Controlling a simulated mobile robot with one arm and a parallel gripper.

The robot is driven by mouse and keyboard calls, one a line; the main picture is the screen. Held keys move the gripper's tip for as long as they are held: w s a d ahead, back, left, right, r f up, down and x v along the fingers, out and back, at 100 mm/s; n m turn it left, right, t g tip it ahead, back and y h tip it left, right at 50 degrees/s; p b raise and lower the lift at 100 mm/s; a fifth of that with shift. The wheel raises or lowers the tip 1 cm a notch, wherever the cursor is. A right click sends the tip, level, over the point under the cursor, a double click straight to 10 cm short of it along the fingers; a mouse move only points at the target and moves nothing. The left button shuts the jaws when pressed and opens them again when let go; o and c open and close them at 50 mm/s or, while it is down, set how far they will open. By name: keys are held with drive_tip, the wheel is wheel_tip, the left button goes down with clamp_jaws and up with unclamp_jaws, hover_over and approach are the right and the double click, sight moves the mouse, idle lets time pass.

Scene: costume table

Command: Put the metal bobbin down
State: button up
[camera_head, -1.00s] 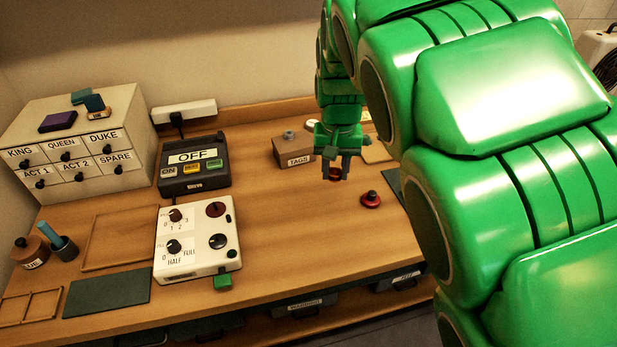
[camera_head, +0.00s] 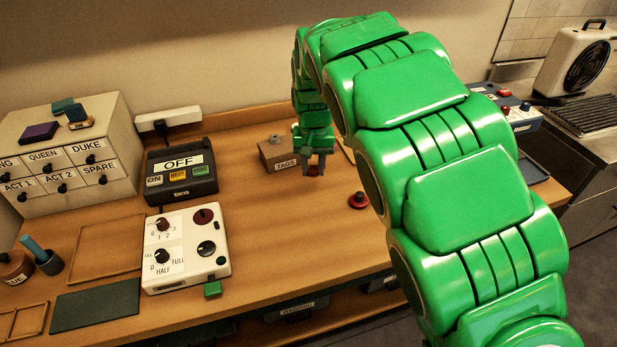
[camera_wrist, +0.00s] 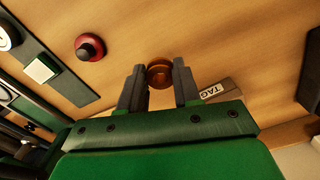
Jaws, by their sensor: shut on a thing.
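The metal bobbin (camera_wrist: 159,73) is a small, round, copper-brown piece with a dark centre, between my fingertips in the wrist view. My gripper (camera_wrist: 160,85) is shut on it. In the head view my gripper (camera_head: 315,168) points down over the wooden table, just right of the TAGS box. There only a small reddish part of the bobbin (camera_head: 313,171) shows between the fingers. I cannot tell whether its underside touches the table.
The TAGS box (camera_head: 283,154) stands close left of my gripper. A red disc with a black knob (camera_head: 358,200) lies to its right and nearer. The control box (camera_head: 187,250) and the ON/OFF unit (camera_head: 181,170) stand farther left. Bare wood lies between them.

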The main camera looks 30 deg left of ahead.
hover_over(309, 186)
drive_tip(key=shift+f, duration=4.7)
drive_tip(key=o, duration=1)
drive_tip(key=shift+f, duration=0.1)
drive_tip(key=shift+o, duration=0.5)
wheel_tip(309, 186, up, 12)
